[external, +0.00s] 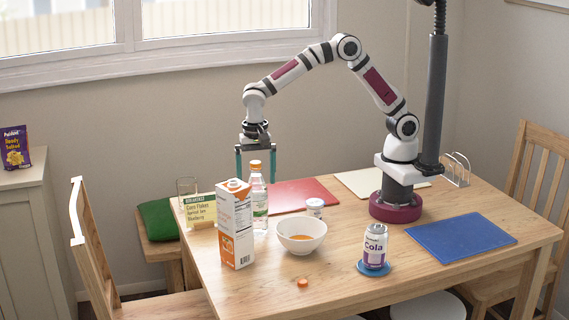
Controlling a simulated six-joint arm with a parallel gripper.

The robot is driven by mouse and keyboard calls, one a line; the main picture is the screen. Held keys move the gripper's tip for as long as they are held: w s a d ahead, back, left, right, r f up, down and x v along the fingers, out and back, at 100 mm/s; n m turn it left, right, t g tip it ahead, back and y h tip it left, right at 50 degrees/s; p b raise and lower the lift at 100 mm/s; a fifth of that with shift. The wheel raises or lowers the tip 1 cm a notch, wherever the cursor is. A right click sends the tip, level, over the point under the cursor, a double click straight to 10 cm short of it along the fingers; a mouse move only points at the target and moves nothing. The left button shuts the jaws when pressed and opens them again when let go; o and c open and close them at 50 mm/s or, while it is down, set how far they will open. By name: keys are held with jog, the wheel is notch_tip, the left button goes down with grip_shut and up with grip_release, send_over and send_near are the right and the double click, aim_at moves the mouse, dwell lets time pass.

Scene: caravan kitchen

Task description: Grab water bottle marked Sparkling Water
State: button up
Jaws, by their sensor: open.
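A clear bottle (259,197) with an orange cap and a pale green-and-white label stands upright on the table, partly behind a carton. Its label text is too small to read. My gripper (256,178) is open above the bottle, fingers pointing down. One finger is to the left of the bottle's cap and the other to the right in the picture. I cannot tell whether the fingers are level with the bottle in depth or touching it.
An orange-and-white carton (235,225) stands close in front of the bottle. A menu card (200,211), a glass (187,187), a white bowl (301,240), a small jar (315,208) and a cola can (375,246) are nearby. A red mat (300,192) lies behind.

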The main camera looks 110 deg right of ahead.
grip_shut()
dwell(0.5)
